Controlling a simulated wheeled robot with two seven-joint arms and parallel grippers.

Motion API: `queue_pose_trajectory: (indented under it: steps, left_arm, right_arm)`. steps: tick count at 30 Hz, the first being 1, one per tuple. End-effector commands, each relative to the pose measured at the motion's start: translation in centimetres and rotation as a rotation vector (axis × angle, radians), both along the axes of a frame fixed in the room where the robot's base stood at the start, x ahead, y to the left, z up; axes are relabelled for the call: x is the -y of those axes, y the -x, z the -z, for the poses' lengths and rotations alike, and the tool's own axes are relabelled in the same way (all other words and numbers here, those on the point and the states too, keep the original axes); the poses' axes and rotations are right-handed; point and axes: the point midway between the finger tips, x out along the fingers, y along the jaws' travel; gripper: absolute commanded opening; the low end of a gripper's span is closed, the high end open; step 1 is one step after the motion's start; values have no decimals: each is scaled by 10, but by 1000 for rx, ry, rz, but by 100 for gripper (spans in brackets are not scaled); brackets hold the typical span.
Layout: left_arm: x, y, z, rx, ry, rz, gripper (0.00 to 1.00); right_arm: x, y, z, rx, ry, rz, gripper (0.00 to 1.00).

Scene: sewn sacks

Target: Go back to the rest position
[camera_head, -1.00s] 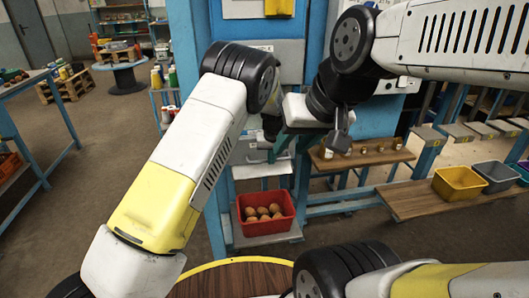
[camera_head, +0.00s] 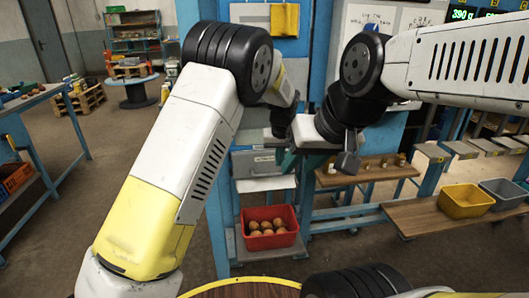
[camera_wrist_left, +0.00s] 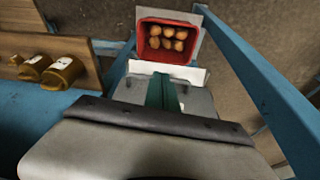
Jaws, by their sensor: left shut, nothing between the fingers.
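My left arm rises from the lower left. Its gripper (camera_head: 288,160) has green fingers, partly hidden behind the arms in the head view. In the left wrist view the green fingers (camera_wrist_left: 163,92) are shut, with nothing between them. They point toward a red bin (camera_wrist_left: 168,57) of round brown items, which stands farther off and is not touched. My right arm comes in from the right, and its dark end (camera_head: 348,162) is close to the left gripper. The right fingers are too unclear to judge.
The red bin (camera_head: 270,251) stands on a low shelf. A wooden shelf (camera_head: 375,172) with small jars is to its right, then a yellow bin (camera_head: 464,201) and a grey bin (camera_head: 503,192). Blue posts stand close behind the arms. A round wooden top (camera_head: 245,291) is at the bottom.

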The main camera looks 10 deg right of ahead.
Motion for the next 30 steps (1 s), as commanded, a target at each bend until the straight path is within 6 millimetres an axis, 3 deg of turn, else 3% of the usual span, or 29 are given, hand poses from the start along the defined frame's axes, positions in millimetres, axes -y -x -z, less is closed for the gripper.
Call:
queue_pose_trajectory:
  steps: [5,11,15,21,25,30]
  left_arm:
    - [-41,6,-43,-5,53,-29,0]
    - [-121,42,-112,-5,147,-55,0]
    - [-172,81,-151,15,200,-59,0]
    - [-234,150,-190,70,246,-53,0]
    - [-266,200,-203,119,253,-45,0]
    - [-295,264,-204,185,234,-38,0]
  right_arm:
    - [0,0,0,0,0,0,34]
    - [0,0,0,0,0,0,34]
    - [0,0,0,0,0,0,34]
    - [0,0,0,0,0,0,34]
    - [0,0,0,0,0,0,34]
    - [0,0,0,0,0,0,34]
